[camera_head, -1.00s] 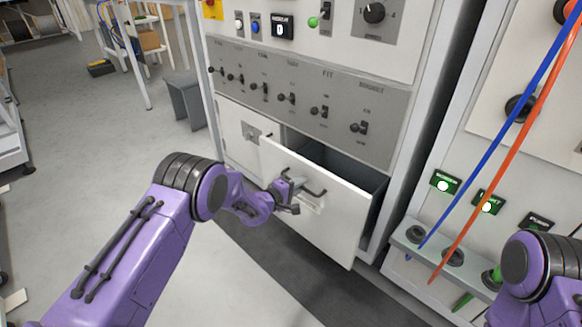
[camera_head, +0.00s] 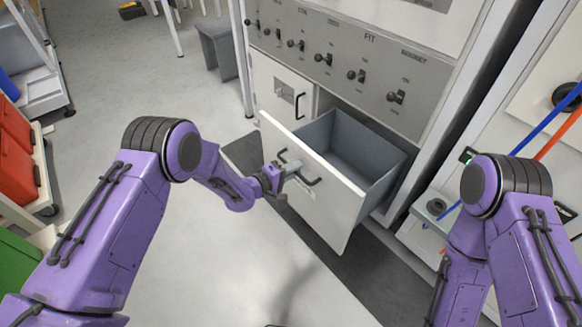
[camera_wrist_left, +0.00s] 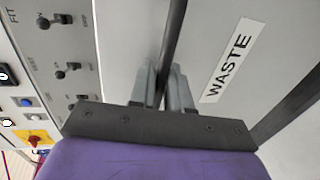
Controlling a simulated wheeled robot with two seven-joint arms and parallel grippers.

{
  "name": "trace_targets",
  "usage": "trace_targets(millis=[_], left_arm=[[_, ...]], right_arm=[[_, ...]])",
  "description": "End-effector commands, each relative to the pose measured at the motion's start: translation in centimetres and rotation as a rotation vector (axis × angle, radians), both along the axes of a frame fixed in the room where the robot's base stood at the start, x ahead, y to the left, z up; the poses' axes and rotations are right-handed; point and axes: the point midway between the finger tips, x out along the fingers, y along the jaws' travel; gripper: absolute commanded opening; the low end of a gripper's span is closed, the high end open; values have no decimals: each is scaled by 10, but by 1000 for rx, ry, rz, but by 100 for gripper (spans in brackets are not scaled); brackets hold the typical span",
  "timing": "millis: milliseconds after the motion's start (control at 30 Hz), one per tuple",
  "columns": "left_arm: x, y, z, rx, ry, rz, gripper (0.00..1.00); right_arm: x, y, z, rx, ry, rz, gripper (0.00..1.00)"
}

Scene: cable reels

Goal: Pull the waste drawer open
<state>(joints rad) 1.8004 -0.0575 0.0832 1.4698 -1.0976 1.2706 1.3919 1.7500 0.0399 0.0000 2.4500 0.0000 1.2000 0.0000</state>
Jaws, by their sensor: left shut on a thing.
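The waste drawer (camera_head: 326,215) has a white front and a grey, empty-looking inside, and it stands well out from the cabinet in the head view. Its dark bar handle (camera_head: 311,181) runs across the front. My left gripper (camera_head: 287,170) is shut on this handle. In the left wrist view, the gripper (camera_wrist_left: 163,88) has its two grey fingers on either side of the dark handle (camera_wrist_left: 173,45), and the WASTE label (camera_wrist_left: 229,62) is beside it. My right arm shows at the right of the head view, but its gripper is out of sight.
The cabinet has a switch panel (camera_head: 330,60) above the drawer and a closed white door (camera_head: 281,92) to its left. A grey stool (camera_head: 219,50) stands farther back. Red bins (camera_head: 14,150) are at the left. Floor in front of the drawer is clear.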

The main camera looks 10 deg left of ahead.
Motion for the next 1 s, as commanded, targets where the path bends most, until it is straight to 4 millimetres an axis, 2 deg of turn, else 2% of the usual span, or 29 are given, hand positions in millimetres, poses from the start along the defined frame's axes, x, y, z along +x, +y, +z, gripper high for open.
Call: trace_targets(millis=[100, 133, 167, 200, 533, 800, 1000], left_arm=[[0, 0, 0, 1, -1, -1, 0], [0, 0, 0, 1, -1, -1, 21], [0, 0, 0, 1, -1, -1, 30], [0, 0, 0, 1, -1, -1, 33], [-4, 5, 2, 2, 1, 1, 33], [-47, 46, 15, 0, 2, 3, 33], [-71, 67, 20, 1, 1, 1, 33]], right_arm=[[0, 0, 0, 0, 0, 0, 43], [0, 0, 0, 0, 0, 0, 43], [0, 0, 0, 0, 0, 0, 43], [0, 0, 0, 0, 0, 0, 43], [0, 0, 2, 0, 0, 0, 43], [0, 0, 13, 0, 0, 0, 43], [0, 0, 16, 0, 0, 0, 43]])
